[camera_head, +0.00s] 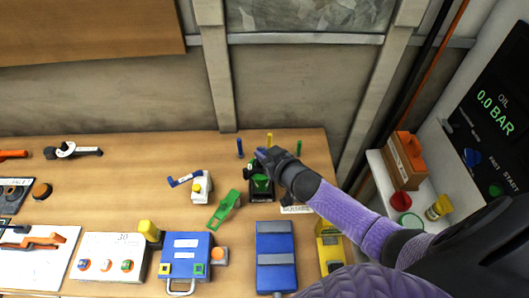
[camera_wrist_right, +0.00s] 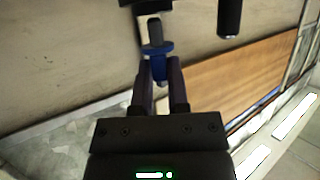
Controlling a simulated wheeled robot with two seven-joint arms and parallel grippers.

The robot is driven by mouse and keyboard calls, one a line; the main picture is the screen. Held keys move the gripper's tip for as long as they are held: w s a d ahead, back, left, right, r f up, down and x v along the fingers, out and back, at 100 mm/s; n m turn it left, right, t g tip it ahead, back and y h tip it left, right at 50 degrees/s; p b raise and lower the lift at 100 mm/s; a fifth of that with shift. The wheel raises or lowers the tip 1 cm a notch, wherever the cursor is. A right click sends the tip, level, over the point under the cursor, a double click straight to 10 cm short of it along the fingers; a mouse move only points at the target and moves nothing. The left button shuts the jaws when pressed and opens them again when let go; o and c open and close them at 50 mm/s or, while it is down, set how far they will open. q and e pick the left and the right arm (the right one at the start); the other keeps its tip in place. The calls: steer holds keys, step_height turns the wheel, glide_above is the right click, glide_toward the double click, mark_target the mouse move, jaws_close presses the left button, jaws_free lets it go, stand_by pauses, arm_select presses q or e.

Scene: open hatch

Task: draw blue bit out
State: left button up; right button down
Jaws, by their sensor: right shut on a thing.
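My right gripper (camera_head: 264,155) reaches over the back of the workbench, above a green and black drill-like tool (camera_head: 261,185). In the right wrist view its two fingers (camera_wrist_right: 159,82) are shut on the blue bit (camera_wrist_right: 157,48), which has a blue collar and a dark shaft. The shaft points at a black part (camera_wrist_right: 150,5) at the top edge. I cannot tell whether the shaft is still inside it. In the head view my gripper hides most of this spot. My left gripper is not in view.
Blue (camera_head: 239,148), yellow (camera_head: 269,140) and green (camera_head: 299,147) upright posts stand along the back of the bench. A green clamp-like piece (camera_head: 224,210), a white block with a blue lever (camera_head: 199,187) and a blue case (camera_head: 276,257) lie nearby. A wall stands behind.

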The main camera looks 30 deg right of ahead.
steer(key=shift+f+b, duration=0.95)
steer(key=shift+f, duration=0.25)
steer(key=c, duration=0.5)
jaws_free()
steer(key=shift+c, duration=0.2)
steer(key=p+v, duration=0.2)
steer(key=v, duration=0.8)
